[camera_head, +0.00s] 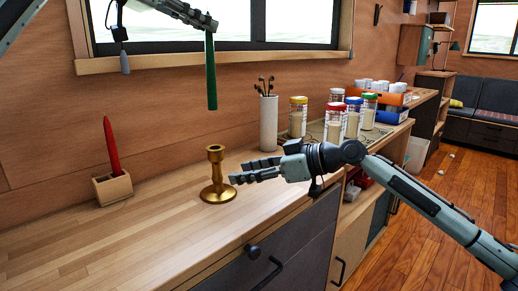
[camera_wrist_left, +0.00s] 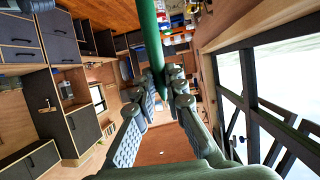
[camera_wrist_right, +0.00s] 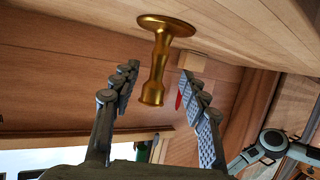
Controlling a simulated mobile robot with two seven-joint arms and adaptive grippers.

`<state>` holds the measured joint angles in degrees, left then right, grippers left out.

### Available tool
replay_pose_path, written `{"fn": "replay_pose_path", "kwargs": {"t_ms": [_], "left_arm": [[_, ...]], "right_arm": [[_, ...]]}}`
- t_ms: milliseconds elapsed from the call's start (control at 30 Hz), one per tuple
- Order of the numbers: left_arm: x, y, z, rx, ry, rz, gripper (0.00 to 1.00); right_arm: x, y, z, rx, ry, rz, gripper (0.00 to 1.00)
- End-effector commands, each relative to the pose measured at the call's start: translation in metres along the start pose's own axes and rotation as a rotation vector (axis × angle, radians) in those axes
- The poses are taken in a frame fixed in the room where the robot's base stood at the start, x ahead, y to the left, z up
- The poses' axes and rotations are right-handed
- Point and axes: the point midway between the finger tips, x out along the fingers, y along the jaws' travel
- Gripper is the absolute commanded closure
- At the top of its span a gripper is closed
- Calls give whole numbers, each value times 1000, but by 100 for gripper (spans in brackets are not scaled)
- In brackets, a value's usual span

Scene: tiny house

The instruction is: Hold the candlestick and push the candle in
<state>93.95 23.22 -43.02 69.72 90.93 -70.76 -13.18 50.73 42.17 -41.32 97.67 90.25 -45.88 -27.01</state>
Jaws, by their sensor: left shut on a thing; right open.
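A brass candlestick (camera_head: 217,180) stands upright on the wooden counter, its socket at the top empty. A green candle (camera_head: 211,75) hangs upright in my left gripper (camera_head: 208,24), high above the counter; it also shows in the left wrist view (camera_wrist_left: 150,35), between the shut fingers. My right gripper (camera_head: 258,170) is open just right of the candlestick. In the right wrist view the candlestick (camera_wrist_right: 160,60) appears upside down between the spread fingers, ahead of them, with no finger clearly touching it.
A red candle (camera_head: 111,146) stands in a small wooden block (camera_head: 113,187) at the left. A white cylinder with dark sticks (camera_head: 268,122), several lidded jars (camera_head: 335,122) and an orange crate (camera_head: 384,96) stand behind and right. The front left counter is clear.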

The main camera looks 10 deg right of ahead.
Motion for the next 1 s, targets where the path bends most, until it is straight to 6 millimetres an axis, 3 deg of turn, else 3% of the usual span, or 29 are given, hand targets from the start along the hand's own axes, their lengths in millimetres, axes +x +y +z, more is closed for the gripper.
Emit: {"fn": "replay_pose_path", "kwargs": {"t_ms": [200,433,867,1000], "left_arm": [[0,0,0,0,1,0,100],[0,0,0,0,1,0,100],[0,0,0,0,1,0,100],[0,0,0,0,1,0,100]], "right_arm": [[44,0,-1,1,1,-1,55],[76,0,0,0,0,1,55],[86,1,0,-1,1,2,55],[86,1,0,-1,1,2,70]]}}
